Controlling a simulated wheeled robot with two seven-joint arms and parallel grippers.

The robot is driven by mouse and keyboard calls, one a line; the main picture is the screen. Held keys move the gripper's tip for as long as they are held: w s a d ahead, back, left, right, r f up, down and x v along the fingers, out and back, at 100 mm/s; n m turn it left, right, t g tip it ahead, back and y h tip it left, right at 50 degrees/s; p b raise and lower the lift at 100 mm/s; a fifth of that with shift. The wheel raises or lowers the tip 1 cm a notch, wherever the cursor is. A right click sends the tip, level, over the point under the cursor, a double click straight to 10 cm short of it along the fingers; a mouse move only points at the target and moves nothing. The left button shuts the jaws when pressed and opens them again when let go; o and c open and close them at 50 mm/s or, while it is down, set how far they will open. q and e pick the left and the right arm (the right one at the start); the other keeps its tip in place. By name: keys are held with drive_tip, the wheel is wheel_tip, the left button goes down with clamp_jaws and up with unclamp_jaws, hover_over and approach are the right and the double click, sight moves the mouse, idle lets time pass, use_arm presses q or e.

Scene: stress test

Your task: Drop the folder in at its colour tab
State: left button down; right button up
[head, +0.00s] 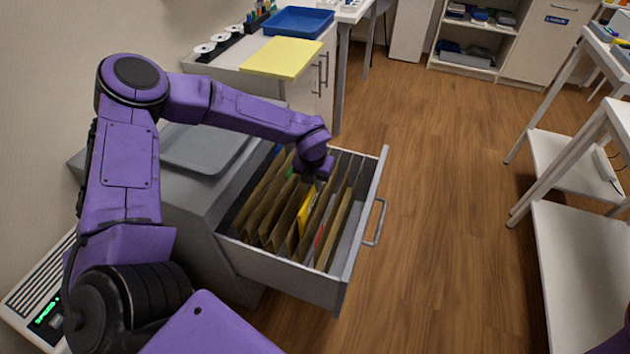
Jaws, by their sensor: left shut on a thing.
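An open grey drawer (277,268) holds a row of upright brown folders (325,240). Small colour marks show among them: blue at the back left, green (290,172), yellow (304,212) and red (319,236). My left gripper (314,172) points down over the far middle of the drawer and is shut on a folder. The wrist hides the fingertips and most of the held folder, so its colour and how deep it sits cannot be told. My right gripper is out of view.
A grey tray (207,148) lies on the cabinet top beside the drawer. A counter behind carries a yellow board (283,57) and a blue tray (297,22). White shelving (585,250) stands at right. The wooden floor between is clear.

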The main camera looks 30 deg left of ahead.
use_arm(q)
drive_tip(key=shift+f, duration=0.35)
drive_tip(key=c, duration=1.1)
unclamp_jaws()
wheel_tip(320, 180, up, 10)
drive_tip(key=s, duration=0.1)
drive_tip(key=shift+s+d+r, duration=0.2)
drive_tip(key=shift+s+r, duration=0.05)
